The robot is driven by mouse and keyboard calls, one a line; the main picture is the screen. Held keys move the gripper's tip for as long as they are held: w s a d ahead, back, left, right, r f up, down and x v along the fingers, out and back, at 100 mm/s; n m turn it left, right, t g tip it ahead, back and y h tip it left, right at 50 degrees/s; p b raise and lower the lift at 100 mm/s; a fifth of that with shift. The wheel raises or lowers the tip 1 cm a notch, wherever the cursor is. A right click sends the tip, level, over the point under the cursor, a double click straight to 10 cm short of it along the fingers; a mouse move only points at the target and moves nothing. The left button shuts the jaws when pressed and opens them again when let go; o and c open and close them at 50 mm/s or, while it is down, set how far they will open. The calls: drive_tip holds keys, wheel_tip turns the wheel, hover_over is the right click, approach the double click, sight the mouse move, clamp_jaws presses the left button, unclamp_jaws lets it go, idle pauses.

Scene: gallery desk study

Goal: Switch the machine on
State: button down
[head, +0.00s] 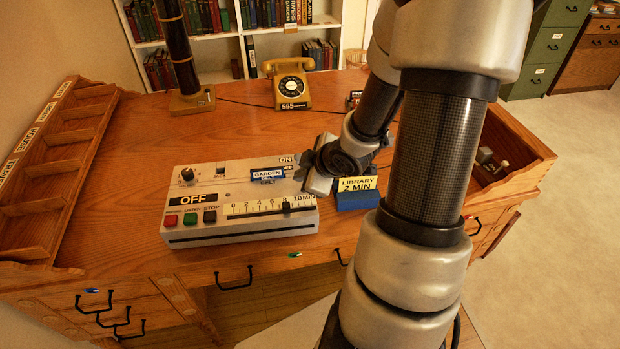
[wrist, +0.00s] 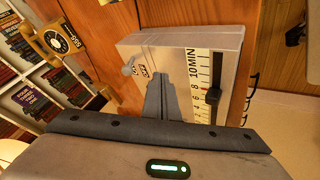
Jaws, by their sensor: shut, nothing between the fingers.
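The machine (head: 225,225) is a pale grey box on the desk, with a black sign reading OFF (head: 193,199), a knob, red, green and black buttons and a slider scale. My gripper (wrist: 161,80) is shut and empty over the machine's top right part; in the head view its body (head: 320,165) covers that corner beside the ON label (head: 287,160). In the wrist view a small pale lever (wrist: 128,69) stands left of the fingertips, apart from them in the picture. The ON/OFF lettering (wrist: 146,72) is partly hidden by the fingers. Contact cannot be told.
A blue block labelled LIBRARY 2 MIN (head: 357,198) stands right of the machine. A GARDEN label (head: 268,175) is on the machine. A yellow telephone (head: 290,85) and a dark column (head: 180,50) stand behind. A wooden rack (head: 55,170) is at left. The desk's middle is clear.

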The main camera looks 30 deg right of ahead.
sight(298, 160)
drive_tip(key=w, duration=0.1)
drive_tip(key=w+d+p, duration=0.1)
drive_tip(key=w, duration=0.1)
drive_tip(key=shift+w+d, duration=0.1)
drive_tip(key=shift+d, duration=0.2)
drive_tip(key=shift+w+d, duration=0.2)
drive_tip(key=shift+w, duration=0.2)
drive_tip(key=shift+a+r+p, duration=0.1)
drive_tip(key=shift+r+p, duration=0.1)
drive_tip(key=shift+p, duration=0.45)
drive_tip(key=shift+w, duration=0.1)
